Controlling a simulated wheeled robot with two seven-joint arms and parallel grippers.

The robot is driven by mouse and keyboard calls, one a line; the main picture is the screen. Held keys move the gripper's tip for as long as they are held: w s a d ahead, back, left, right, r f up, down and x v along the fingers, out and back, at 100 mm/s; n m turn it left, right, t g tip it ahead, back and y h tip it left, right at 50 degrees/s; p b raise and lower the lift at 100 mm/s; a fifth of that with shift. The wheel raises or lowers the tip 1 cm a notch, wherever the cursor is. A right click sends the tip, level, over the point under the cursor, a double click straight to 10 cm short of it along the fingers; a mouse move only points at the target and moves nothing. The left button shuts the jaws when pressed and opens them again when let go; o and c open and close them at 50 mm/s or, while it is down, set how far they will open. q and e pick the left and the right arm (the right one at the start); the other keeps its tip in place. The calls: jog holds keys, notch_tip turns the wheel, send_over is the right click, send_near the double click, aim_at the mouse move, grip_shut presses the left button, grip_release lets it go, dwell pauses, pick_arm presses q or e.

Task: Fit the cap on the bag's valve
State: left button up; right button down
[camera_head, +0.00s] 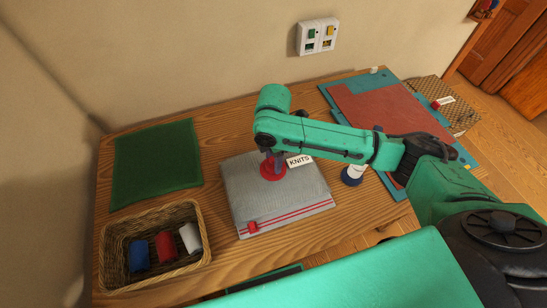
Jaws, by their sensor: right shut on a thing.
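The grey storage bag (300,205) lies flat on the wooden table, with red stripes and a red zip slider (253,227) along its near edge. A white tag reading KNITS (299,161) is at its far right part. My right gripper (272,164) points down over the bag's upper middle, shut on a round red piece that looks like the cap (273,172). The cap is at or just above the bag's surface; I cannot tell whether it touches. The valve cannot be made out separately under the cap and fingers. My left gripper is not in view.
A wicker basket (107,244) with blue, red and white rolls stands at the front left. A dark green cloth (157,164) lies behind it. A white and blue small item (352,176) stands right of the bag. A reddish board (385,108) on a teal mat lies at the right.

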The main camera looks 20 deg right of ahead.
dwell(0.4)
jog(key=shift+p, duration=0.45)
jog(key=shift+f, duration=0.1)
jog(key=shift+c, duration=1)
grip_release()
notch_tip(320, 180, up, 15)
jog(key=b, duration=0.1)
jog(key=shift+f, duration=0.2)
